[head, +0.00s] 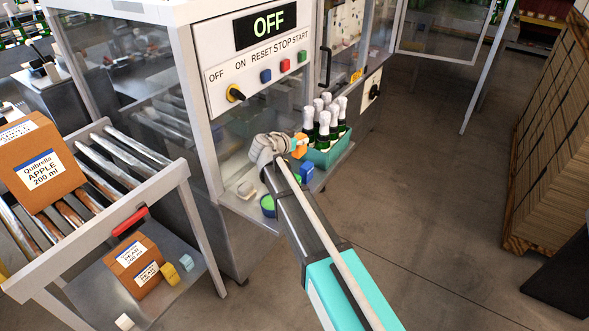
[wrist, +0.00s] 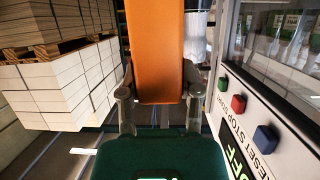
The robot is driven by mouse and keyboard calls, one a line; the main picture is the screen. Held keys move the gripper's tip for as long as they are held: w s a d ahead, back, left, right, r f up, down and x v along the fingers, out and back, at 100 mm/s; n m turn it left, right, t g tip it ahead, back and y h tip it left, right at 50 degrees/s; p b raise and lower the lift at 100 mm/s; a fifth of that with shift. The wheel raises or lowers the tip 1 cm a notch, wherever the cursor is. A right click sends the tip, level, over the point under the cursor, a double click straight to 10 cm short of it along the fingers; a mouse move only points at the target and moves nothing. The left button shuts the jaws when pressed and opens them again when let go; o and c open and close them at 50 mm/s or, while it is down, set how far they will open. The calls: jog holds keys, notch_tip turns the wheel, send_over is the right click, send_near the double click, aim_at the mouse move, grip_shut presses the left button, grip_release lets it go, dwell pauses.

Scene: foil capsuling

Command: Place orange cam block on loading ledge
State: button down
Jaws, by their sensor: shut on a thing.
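The orange cam block (wrist: 158,45) is between the two fingers of my gripper (wrist: 159,84) in the wrist view, and it sticks out well past the fingertips. In the head view my gripper (head: 286,147) is in front of the machine, shut on the orange block (head: 300,147), of which only a small part shows. The loading ledge (head: 236,206) appears to be the low shelf along the machine's front, below and around the gripper. My arm hides part of it. I cannot tell the block's height above it.
A green crate (head: 322,158) of foil-topped bottles stands right of the gripper. The machine panel (head: 262,65) reads OFF.

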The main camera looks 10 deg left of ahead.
jog(key=shift+w+a, duration=0.3)
jog(key=shift+w, duration=0.25)
jog(key=shift+w+a, duration=0.25)
jog(key=shift+w, duration=0.3)
jog(key=shift+s+f, duration=0.1)
jog(key=s+a+f+b, duration=0.8)
jog(key=s+f+b, duration=0.1)
jog(key=shift+s+a, duration=0.35)
jog(key=shift+r, duration=0.1)
